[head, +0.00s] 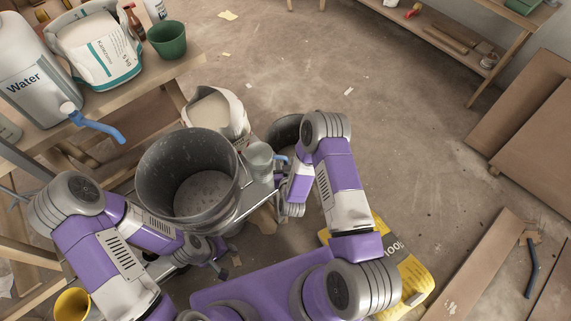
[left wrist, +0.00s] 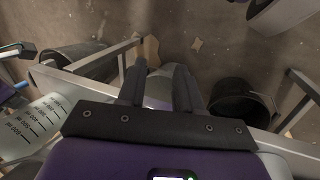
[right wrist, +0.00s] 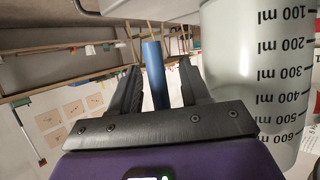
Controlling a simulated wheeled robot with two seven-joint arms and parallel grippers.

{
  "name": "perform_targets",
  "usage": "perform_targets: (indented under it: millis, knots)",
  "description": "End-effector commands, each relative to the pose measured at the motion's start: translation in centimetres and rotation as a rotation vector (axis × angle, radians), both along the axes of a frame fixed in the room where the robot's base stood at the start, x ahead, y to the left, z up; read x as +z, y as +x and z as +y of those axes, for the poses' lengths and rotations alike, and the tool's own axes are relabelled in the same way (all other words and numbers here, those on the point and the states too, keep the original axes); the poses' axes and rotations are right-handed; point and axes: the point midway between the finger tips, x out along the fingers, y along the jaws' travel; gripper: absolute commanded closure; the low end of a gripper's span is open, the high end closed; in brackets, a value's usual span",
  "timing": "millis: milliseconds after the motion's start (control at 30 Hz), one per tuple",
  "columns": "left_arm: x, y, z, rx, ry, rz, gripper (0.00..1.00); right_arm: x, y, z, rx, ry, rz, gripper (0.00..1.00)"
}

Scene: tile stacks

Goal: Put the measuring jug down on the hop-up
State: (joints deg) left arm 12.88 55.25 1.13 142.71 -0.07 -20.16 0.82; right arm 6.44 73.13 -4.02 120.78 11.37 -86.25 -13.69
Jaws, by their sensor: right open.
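The measuring jug (head: 259,161), a clear-grey vessel with a blue handle, appears upright on the metal hop-up (head: 256,194), beside the big dark bucket. Its scale shows in the right wrist view (right wrist: 245,70) and in the left wrist view (left wrist: 32,125). My right gripper (right wrist: 160,85) is open, its fingers on either side of the blue handle (right wrist: 153,72) with gaps showing. In the head view my right arm partly hides that gripper. My left gripper (head: 222,262) is low in front of the bucket; its fingers (left wrist: 158,90) are apart, with no clearly held object.
The large dark bucket (head: 160,165) takes up much of the hop-up. An open white sack (head: 217,112) and another dark bucket (head: 285,130) stand behind. A workbench (head: 185,70) at left holds a water container (head: 30,70).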

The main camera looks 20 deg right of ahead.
Motion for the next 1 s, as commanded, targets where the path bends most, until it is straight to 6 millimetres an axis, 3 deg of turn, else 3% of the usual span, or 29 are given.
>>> perform_targets:
  millis: [167,700,867,1000]
  knots:
    - [0.2,0.0,0.0,0.0,0.0,0.0,0.65,0.5,-0.4,0.1,0.001,0.001,0.002,0.54]
    - [3.1,0.0,0.0,0.0,0.0,0.0,0.65,4.4,-9.6,2.4,0.001,0.002,0.006,0.54]
    - [3.3,0.0,0.0,0.0,0.0,0.0,0.65,4.8,-10.7,2.6,0.001,0.006,0.009,0.54]
    - [3.3,0.0,0.0,0.0,0.0,0.0,0.65,3.7,-10.9,3.0,0.005,0.069,0.091,0.54]
